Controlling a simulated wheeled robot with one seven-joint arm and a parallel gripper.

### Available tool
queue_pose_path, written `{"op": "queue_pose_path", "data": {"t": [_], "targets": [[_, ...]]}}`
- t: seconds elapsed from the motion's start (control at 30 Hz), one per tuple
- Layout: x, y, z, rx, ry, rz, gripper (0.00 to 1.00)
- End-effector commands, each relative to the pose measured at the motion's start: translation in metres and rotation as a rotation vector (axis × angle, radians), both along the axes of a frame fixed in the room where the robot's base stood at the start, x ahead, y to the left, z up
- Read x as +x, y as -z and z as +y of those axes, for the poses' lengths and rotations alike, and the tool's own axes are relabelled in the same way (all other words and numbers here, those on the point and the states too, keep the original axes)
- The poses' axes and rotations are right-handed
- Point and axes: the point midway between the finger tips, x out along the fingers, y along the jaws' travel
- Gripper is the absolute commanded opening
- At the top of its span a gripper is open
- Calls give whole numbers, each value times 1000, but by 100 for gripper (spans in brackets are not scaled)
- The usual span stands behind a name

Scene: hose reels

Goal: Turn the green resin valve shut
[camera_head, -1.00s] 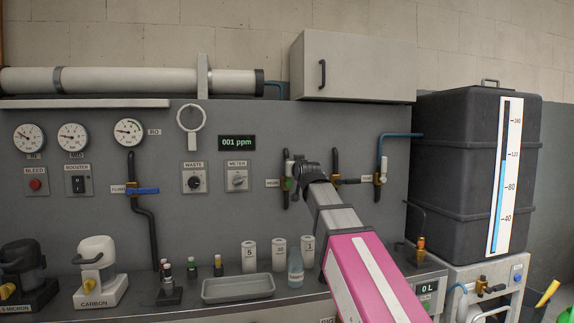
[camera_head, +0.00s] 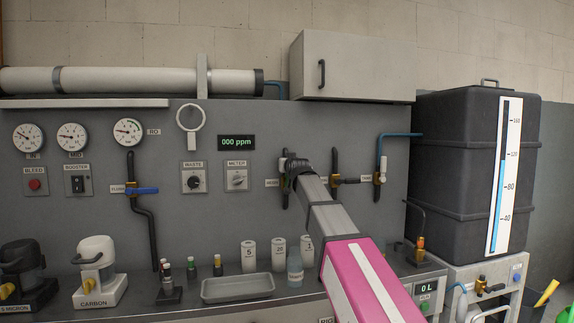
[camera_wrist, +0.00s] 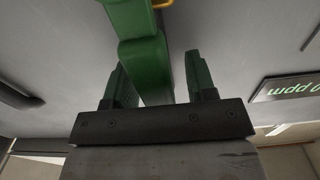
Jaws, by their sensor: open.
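The green valve handle (camera_wrist: 145,55) fills the upper middle of the wrist view and runs down between my fingers. My gripper (camera_wrist: 157,66) is open, with one green-padded finger on each side of the handle. A gap shows on the right side; on the left I cannot tell whether finger and handle touch. In the head view my gripper (camera_head: 288,166) is at the RESIN pipe on the grey panel and hides the valve's handle there. The dark pipe shows above and below it.
The blue-handled flush valve (camera_head: 142,190) is far left. The ppm display (camera_head: 237,142) reads 000.

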Motion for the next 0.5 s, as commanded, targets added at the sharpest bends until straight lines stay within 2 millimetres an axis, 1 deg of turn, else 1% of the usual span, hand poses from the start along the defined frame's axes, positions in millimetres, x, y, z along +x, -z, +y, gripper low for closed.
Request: {"op": "queue_pose_path", "data": {"t": [0.03, 0.07, 0.1, 0.17, 0.2, 0.23, 0.5], "targets": [[0, 0, 0, 0, 0, 0, 51], [0, 0, 0, 0, 0, 0, 48], [0, 0, 0, 0, 0, 0, 35], [0, 0, 0, 0, 0, 0, 15], [0, 0, 0, 0, 0, 0, 2], [0, 0, 0, 0, 0, 0, 0], [0, 0, -2, 16, 0, 6, 0]]}}
